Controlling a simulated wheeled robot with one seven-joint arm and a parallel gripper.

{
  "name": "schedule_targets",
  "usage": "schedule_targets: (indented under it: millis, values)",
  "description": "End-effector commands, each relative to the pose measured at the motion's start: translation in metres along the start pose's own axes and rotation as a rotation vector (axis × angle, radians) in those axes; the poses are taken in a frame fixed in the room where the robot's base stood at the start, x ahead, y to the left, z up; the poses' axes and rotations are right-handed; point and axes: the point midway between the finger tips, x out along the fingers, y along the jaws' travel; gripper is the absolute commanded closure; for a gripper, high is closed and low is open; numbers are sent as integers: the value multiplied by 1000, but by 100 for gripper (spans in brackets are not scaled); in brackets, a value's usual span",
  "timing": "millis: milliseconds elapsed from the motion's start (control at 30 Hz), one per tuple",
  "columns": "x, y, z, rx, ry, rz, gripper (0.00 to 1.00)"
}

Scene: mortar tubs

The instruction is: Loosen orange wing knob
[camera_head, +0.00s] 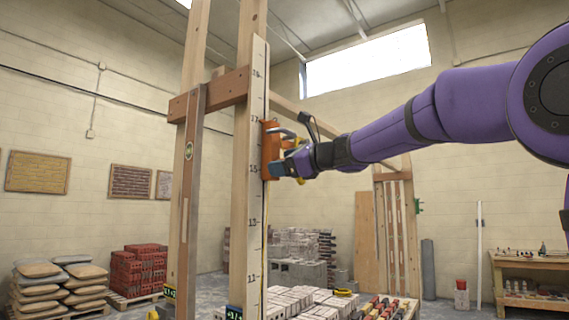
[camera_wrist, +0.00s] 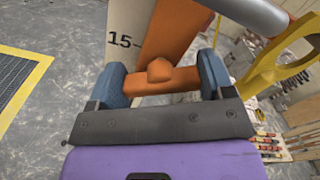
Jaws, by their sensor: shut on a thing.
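The orange wing knob (camera_wrist: 160,78) sits between the two blue fingertips of my gripper (camera_wrist: 162,85) in the wrist view. The gripper is shut on the knob's wings. Behind the knob is an orange slider block (camera_wrist: 177,30), mounted on a pale marked pole; the mark 15 is beside it. In the head view my gripper (camera_head: 291,165) reaches from the right to the orange slider block (camera_head: 269,140) on the upright marked pole (camera_head: 257,215). The knob itself is hidden there by the gripper.
A yellow bracket (camera_wrist: 262,68) and a grey cylinder (camera_wrist: 250,14) are close to the right of my gripper. Wooden uprights (camera_head: 190,150) with a crosspiece stand left of the pole. Bricks (camera_head: 300,300) are stacked low near the pole's foot.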

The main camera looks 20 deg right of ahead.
Motion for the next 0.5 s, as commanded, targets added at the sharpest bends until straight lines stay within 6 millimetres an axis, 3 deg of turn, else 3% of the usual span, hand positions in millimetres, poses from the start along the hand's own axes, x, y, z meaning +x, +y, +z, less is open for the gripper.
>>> schedule_targets:
  millis: [500]
  values:
    - [0, 2, 0, -489, -1, 1, 49]
